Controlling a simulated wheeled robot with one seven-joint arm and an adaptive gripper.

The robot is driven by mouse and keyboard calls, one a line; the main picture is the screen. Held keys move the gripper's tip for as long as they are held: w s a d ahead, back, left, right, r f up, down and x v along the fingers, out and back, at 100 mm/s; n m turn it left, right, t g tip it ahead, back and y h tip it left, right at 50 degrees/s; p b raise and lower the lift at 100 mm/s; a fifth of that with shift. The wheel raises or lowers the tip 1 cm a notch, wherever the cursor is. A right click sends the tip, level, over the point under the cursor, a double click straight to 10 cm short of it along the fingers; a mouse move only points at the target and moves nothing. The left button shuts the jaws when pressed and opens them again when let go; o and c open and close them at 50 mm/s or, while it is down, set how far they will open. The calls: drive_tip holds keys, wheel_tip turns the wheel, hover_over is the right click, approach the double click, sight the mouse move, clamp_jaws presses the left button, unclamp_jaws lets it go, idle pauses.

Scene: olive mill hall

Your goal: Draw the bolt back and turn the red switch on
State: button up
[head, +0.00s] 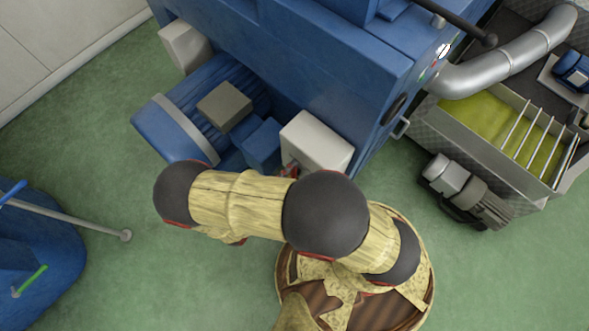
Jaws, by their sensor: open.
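A small red part (289,170) shows at the lower left of a white box (318,140) on the near side of a blue machine (330,60). It is mostly covered by my arm, and I cannot tell whether it is the red switch. I cannot make out a bolt. My arm reaches left across the picture, in front of the machine's near side. My gripper is not visible; the far end of the arm shows only a dark rounded joint.
A blue motor (205,105) juts out at left. The machine's right side has a metal handle (401,128) and a dark lever (465,28). A metal trough (487,152) and a grey pump (470,190) stand at right. Blue equipment (45,240) is at lower left. Green floor between is clear.

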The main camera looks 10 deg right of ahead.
drive_tip(key=v, duration=1.2)
idle(0.5)
